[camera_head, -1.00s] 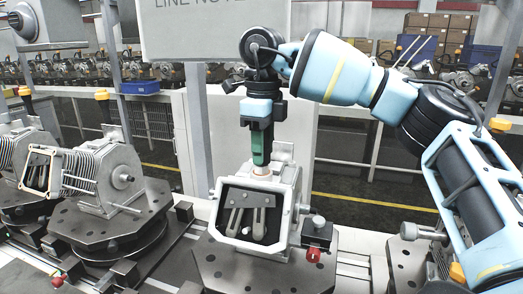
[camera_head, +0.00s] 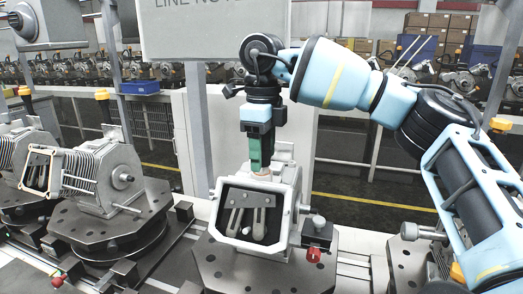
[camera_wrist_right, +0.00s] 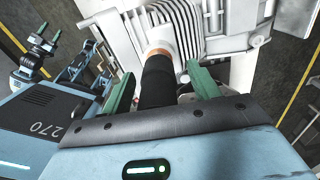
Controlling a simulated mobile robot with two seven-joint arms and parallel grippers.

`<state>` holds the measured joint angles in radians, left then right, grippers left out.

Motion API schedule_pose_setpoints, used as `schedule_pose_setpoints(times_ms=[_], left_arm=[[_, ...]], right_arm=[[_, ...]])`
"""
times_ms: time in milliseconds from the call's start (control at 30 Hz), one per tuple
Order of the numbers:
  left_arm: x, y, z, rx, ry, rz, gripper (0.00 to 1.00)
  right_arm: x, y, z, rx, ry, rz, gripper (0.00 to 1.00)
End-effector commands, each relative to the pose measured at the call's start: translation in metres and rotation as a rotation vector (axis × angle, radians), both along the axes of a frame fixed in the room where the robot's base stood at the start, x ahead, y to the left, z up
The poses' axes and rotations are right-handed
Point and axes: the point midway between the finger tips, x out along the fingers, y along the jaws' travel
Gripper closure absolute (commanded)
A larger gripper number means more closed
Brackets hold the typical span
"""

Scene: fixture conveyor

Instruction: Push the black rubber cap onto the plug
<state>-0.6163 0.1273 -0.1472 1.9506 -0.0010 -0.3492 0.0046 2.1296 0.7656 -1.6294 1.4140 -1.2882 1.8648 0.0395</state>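The black rubber cap (camera_wrist_right: 157,82) is a dark cylinder in the right wrist view. Its far end meets the orange-tan plug (camera_wrist_right: 158,51), which sticks out of the white housing (camera_wrist_right: 170,22); how far it sits over the plug I cannot tell. My right gripper (camera_head: 260,155) is above the housing, pointing down. Its green fingers stand on both sides of the cap, with gaps visible in the right wrist view (camera_wrist_right: 162,86). In the head view the fingers hide the cap. My left gripper (camera_wrist_right: 48,33) shows small in the right wrist view, its green tips apart.
The housing sits on a dark round fixture (camera_head: 225,268) with a red knob (camera_head: 314,254). Another finned housing (camera_head: 98,180) stands on a fixture at left. A grey post (camera_head: 196,130) rises behind. A sign panel (camera_head: 215,30) hangs at the top.

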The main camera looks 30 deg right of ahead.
Motion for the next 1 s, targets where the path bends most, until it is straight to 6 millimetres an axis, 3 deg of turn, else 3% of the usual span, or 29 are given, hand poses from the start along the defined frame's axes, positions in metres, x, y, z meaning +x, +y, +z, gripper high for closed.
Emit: schedule_pose_setpoints(times_ms=[367,700,800,1000], left_arm=[[0.0,0.0,0.0,0.0,0.0,0.0,0.45],[-0.008,0.0,-0.009,0.0,0.025,0.0,0.45],[-0.003,0.0,-0.003,0.0,0.009,-0.001,0.45],[0.0,0.0,0.0,-0.001,0.0,-0.001,0.45]], right_arm=[[0.0,0.0,0.007,0.002,-0.007,0.0,0.34],[0.001,0.001,0.056,0.002,-0.005,0.001,0.34],[0.0,0.0,0.07,0.001,-0.008,-0.001,0.34],[-0.001,0.0,0.081,0.0,-0.006,0.0,0.34]])
